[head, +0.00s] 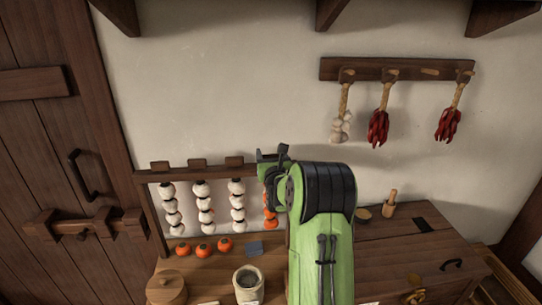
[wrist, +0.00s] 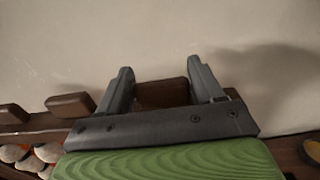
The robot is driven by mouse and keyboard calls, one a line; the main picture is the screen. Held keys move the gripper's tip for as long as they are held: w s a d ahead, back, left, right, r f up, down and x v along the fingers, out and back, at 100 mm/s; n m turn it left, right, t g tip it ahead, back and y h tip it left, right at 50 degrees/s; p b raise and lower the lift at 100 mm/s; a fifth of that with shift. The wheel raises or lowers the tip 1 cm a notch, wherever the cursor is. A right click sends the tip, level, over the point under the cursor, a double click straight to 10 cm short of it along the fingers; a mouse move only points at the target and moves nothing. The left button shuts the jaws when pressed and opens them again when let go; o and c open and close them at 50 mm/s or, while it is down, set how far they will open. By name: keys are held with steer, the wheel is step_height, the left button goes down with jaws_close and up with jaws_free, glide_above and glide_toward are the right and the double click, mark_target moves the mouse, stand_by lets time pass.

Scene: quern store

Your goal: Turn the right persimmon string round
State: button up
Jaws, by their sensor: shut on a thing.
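A wooden rack (head: 218,173) at the wall carries hanging persimmon strings with small wooden blocks on top of the bar. The right string (head: 270,213) shows orange fruit and is partly hidden behind my arm. My gripper (head: 271,155) is at the bar above this string. In the wrist view, the fingers of my gripper (wrist: 159,70) stand on either side of a brown block (wrist: 163,94) and are shut on it. The three strings to the left, such as the nearest one (head: 238,205), look mostly white. In the wrist view the right string itself is hidden.
Orange persimmons (head: 204,251), a grey slab (head: 254,248), a pale jar (head: 247,283) and a lidded wooden pot (head: 166,288) stand below the rack. A peg rail (head: 397,69) with garlic and red chillies hangs at the upper right. A wooden door (head: 45,130) is at left.

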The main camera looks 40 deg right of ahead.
steer(key=n+y+b, duration=0.1)
steer(key=n+t+y, duration=0.1)
steer(key=shift+s+d+f+y+b, duration=0.1)
steer(key=shift+d+y+b, duration=0.05)
steer(key=shift+y+b, duration=0.2)
steer(key=shift+n+t+y+b, duration=0.35)
steer(key=shift+n+t+y, duration=0.4)
steer(key=shift+y, duration=0.4)
steer(key=n+y+p, duration=0.1)
steer(key=y, duration=0.1)
steer(key=n+y+p, duration=0.1)
steer(key=n+y, duration=0.1)
steer(key=y, duration=0.1)
steer(key=shift+r+t+p, duration=0.2)
steer(key=shift+t+p, duration=0.05)
steer(key=shift+p, duration=0.1)
steer(key=shift+n+y+p, duration=0.65)
steer(key=shift+n+y, duration=0.7)
steer(key=shift+y, duration=0.55)
steer(key=o, duration=1)
steer(key=shift+f, duration=0.1)
steer(key=shift+c, duration=0.2)
